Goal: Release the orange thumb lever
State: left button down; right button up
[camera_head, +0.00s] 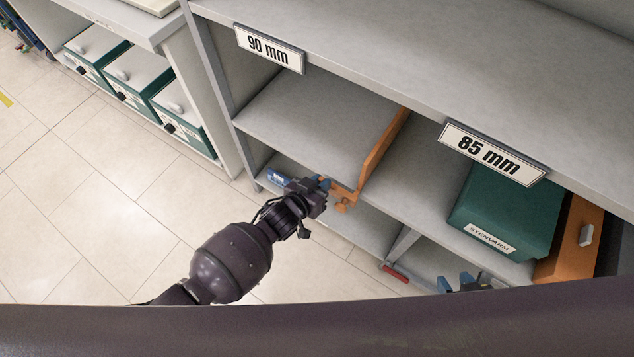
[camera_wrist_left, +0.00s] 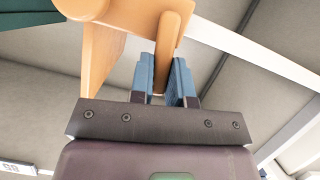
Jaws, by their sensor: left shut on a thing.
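An orange upright divider (camera_head: 382,148) stands on the shelf between the 90 mm and 85 mm bays. Its orange thumb lever (camera_head: 343,194) sticks out at the front edge. My left gripper (camera_head: 326,184) is at this front end, with its blue fingers shut on the lever. The left wrist view shows the rod-like lever (camera_wrist_left: 169,35) reaching down between the blue fingertips (camera_wrist_left: 166,82), with the orange divider (camera_wrist_left: 105,55) beside it. The lever's gripped end is mostly hidden. My right gripper (camera_head: 460,284) shows only its blue fingertips, apart and empty, low in the head view.
A green box (camera_head: 510,215) stands in the 85 mm bay, beside another orange divider (camera_head: 574,240). The 90 mm bay (camera_head: 300,120) is empty. Green boxes (camera_head: 180,115) fill a shelf at left. A red object (camera_head: 395,273) lies below. The tiled floor is clear.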

pick_arm(q)
jog(key=shift+s+d+m+y, duration=0.3)
jog(key=shift+m+y, duration=0.2)
jog(key=shift+m, duration=0.1)
pick_arm(e)
jog(key=shift+s+r, duration=0.1)
jog(key=shift+r, duration=0.15)
jog(key=shift+a, duration=0.1)
pick_arm(q)
jog(key=c, duration=1.1)
grip_release()
jog(key=shift+t, duration=0.3)
pick_arm(e)
jog(key=shift+w+r, duration=0.1)
jog(key=shift+w, duration=0.25)
pick_arm(q)
jog(key=p+v, duration=0.3)
jog(key=v, duration=0.7)
jog(key=shift+s+a+r+p, duration=0.2)
jog(key=shift+s+p, duration=0.1)
jog(key=shift+p, duration=0.05)
pick_arm(e)
notch_tip(320, 180, up, 3)
jog(key=shift+w+a+r+t, duration=0.1)
jog(key=shift+a+r+t, duration=0.05)
jog(key=shift+t, duration=0.15)
